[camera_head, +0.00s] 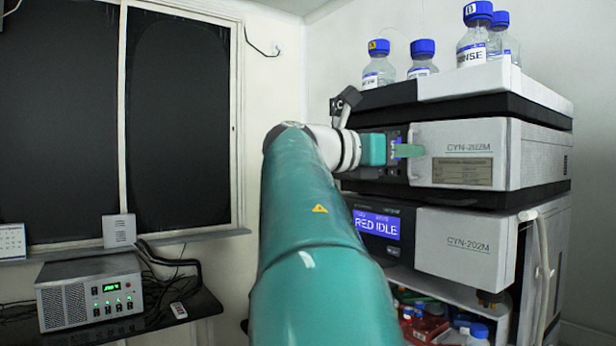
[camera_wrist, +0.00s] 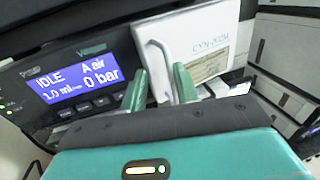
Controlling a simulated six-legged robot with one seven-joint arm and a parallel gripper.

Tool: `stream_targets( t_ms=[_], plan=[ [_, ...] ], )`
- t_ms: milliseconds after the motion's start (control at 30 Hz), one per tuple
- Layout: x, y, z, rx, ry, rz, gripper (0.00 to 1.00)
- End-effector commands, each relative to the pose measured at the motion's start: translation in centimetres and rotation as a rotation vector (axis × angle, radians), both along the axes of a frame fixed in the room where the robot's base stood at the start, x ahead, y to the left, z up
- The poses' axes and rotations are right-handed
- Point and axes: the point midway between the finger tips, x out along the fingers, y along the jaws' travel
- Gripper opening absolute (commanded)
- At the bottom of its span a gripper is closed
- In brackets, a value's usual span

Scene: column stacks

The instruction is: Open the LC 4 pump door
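The pump door (camera_head: 462,153) is the white upper front panel marked CYN-202M. It looks closed, flush with its unit. It also shows in the wrist view (camera_wrist: 205,40). Its pale upright handle (camera_wrist: 161,60) is at the door's left edge. My gripper (camera_head: 408,150) is in front of this handle in the head view. In the wrist view my gripper (camera_wrist: 162,70) has its two green fingers apart, one on each side of the handle. Gaps show between fingers and handle. The handle's lower end is partly hidden by my gripper.
A display (camera_wrist: 75,88) reading IDLE and 0 bar is left of the door. A lower unit with a RED IDLE screen (camera_head: 377,225) sits below. Capped bottles (camera_head: 378,65) stand on top of the stack. A grey box (camera_head: 90,292) is on a shelf at left.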

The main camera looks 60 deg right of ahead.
Motion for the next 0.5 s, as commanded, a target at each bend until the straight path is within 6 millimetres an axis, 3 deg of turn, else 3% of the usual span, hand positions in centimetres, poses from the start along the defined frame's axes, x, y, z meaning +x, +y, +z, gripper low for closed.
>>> stream_targets(
  t_ms=[500],
  plan=[
    [5.6, 7.6, 0.0, 0.0, 0.001, 0.012, 0.28]
  ],
)
